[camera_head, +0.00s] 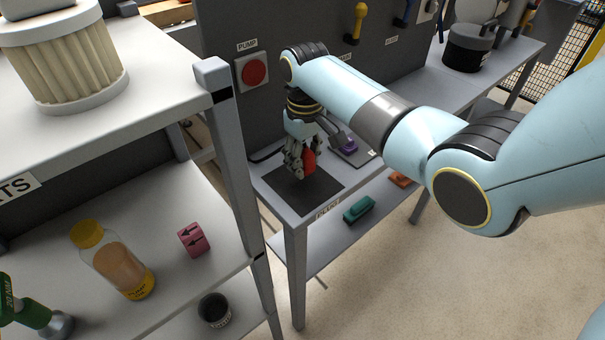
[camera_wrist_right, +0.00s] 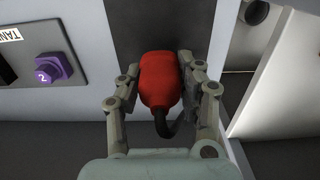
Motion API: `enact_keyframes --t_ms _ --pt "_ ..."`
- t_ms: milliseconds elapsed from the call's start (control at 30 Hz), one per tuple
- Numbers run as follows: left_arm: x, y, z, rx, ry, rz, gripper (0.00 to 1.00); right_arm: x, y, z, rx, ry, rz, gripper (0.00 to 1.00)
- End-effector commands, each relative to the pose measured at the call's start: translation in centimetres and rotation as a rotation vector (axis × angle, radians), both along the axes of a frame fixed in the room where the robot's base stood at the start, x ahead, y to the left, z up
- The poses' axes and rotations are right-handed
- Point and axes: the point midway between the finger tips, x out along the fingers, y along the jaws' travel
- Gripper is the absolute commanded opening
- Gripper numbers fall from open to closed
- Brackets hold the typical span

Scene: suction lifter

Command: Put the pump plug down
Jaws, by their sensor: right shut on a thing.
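The red pump plug (camera_head: 309,161) is held in my right gripper (camera_head: 301,163), just above or at the dark square mat (camera_head: 304,192) on the narrow grey bench. In the right wrist view the plug (camera_wrist_right: 160,78) sits between the two fingers of my right gripper (camera_wrist_right: 165,82), with its dark cable curving back toward the palm. The dark mat (camera_wrist_right: 150,22) lies behind it. I cannot tell whether the plug touches the mat. My left gripper is not in view.
A panel with a purple knob (camera_head: 347,145) lies beside the mat; the knob also shows in the wrist view (camera_wrist_right: 52,68). A red pump button (camera_head: 254,70) is on the wall. A shelf post (camera_head: 232,140) stands close on the left. A teal block (camera_head: 358,208) lies below the bench.

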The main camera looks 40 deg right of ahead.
Motion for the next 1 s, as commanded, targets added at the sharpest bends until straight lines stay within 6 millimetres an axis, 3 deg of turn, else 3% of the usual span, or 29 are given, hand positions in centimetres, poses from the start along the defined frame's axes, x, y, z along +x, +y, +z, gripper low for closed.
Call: enact_keyframes --t_ms 333,667,700,867,1000 --pt "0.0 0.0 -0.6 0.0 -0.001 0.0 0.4 0.3 0.4 -3.9 0.0 0.0 0.001 0.0" --pt "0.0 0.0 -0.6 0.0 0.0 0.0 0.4 0.3 0.3 -4.3 -0.001 -0.001 0.001 0.0" --pt "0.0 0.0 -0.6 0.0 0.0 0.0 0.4 0.3 0.3 -4.4 -0.001 -0.001 0.0 0.37" --pt "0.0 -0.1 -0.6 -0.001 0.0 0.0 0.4 0.3 0.3 -4.4 -0.001 -0.001 0.0 0.58" --pt "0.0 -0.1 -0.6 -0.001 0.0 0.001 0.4 0.3 0.3 -4.4 -0.001 -0.001 0.0 0.59"
